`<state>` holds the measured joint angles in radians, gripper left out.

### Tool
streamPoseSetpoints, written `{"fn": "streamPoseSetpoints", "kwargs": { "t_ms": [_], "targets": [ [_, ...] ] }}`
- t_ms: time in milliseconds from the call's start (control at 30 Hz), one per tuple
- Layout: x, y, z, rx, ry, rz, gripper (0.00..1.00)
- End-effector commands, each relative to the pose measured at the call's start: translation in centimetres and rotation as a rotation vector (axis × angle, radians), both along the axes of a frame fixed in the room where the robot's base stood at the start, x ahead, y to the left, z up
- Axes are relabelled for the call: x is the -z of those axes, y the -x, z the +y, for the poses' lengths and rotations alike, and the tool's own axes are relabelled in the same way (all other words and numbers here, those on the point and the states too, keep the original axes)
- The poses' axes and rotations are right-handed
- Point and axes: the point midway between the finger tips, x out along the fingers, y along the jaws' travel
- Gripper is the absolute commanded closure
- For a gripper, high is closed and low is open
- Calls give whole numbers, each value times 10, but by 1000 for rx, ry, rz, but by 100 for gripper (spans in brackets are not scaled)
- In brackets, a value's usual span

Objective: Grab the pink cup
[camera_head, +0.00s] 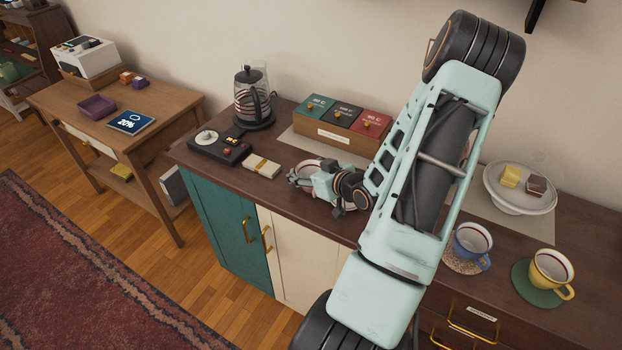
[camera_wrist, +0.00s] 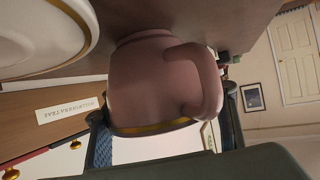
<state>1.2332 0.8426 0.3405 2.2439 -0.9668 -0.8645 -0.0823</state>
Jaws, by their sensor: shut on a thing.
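The pink cup (camera_wrist: 150,80) fills the middle of the wrist view, with its handle at the right and a gold-coloured rim at the lower edge. It appears upside down in that view. My gripper (camera_wrist: 165,132) has its dark finger pads on either side of the cup near the rim and is shut on it. In the head view my gripper (camera_head: 312,178) is low over the dark sideboard (camera_head: 222,172), beside the tea box. There the cup is mostly hidden by the gripper. Whether it touches the sideboard top is unclear.
The wooden tea box (camera_head: 330,142) stands behind my gripper. A glass kettle (camera_head: 251,98) and a black tray (camera_head: 215,148) are to the left. A blue cup (camera_head: 470,245), a yellow cup (camera_head: 549,275) and a cake stand (camera_head: 520,198) are to the right.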

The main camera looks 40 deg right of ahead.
Motion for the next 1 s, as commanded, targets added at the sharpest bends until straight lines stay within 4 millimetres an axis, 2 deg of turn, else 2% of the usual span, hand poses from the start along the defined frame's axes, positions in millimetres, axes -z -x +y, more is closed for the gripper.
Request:
{"fn": "streamPoseSetpoints", "kwargs": {
  "t_ms": [367, 567, 900, 1000],
  "targets": [
    [-9, -1, 0, -1, 3, -2, 81],
    [-34, 0, -1, 1, 6, -2, 81],
    [-95, 51, 10, 3, 6, 0, 81],
    [-103, 74, 15, 4, 3, 1, 81]
  ]
}}
